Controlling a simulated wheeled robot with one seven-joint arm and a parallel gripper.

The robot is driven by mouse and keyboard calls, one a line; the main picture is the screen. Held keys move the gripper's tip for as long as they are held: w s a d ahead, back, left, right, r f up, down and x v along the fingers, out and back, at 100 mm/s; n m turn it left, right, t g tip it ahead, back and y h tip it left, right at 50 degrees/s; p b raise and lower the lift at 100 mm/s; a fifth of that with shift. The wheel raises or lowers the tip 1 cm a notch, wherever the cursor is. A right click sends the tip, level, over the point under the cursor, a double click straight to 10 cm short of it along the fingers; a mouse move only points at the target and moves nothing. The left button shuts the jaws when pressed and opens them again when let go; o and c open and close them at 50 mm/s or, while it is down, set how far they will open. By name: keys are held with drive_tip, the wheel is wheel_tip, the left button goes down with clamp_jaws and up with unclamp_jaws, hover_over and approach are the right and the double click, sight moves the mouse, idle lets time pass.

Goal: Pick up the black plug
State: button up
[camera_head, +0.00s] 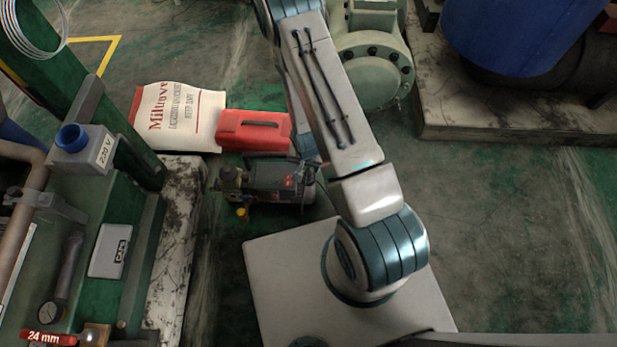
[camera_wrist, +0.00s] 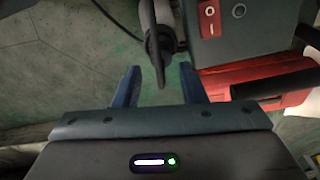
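A dark, curved black piece (camera_wrist: 160,42), which looks like the black plug with its cord, shows at the top middle of the wrist view. It sits beside a grey-blue box with a red 0/1 switch (camera_wrist: 209,20). My gripper (camera_wrist: 159,70) is open, with its two blue fingers apart. The black piece reaches down toward the gap between the fingertips; I see no finger closed on it.
A red toolbox (camera_head: 252,130) and a white sack (camera_head: 177,116) lie behind the pump. The toolbox also shows at right in the wrist view (camera_wrist: 275,85). A green frame (camera_head: 85,110) with pipes stands at left. Floor at right is clear.

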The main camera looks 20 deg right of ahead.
sight(308, 171)
drive_tip(key=shift+w+d+f+b, duration=0.15)
drive_tip(key=shift+f+b, duration=0.55)
drive_tip(key=shift+f, duration=0.8)
drive_tip(key=shift+w+f+b, duration=0.25)
drive_tip(key=shift+f+b, duration=0.45)
drive_tip(key=shift+f, duration=0.8)
drive_tip(key=c, duration=0.6)
drive_tip(key=shift+c, duration=0.2)
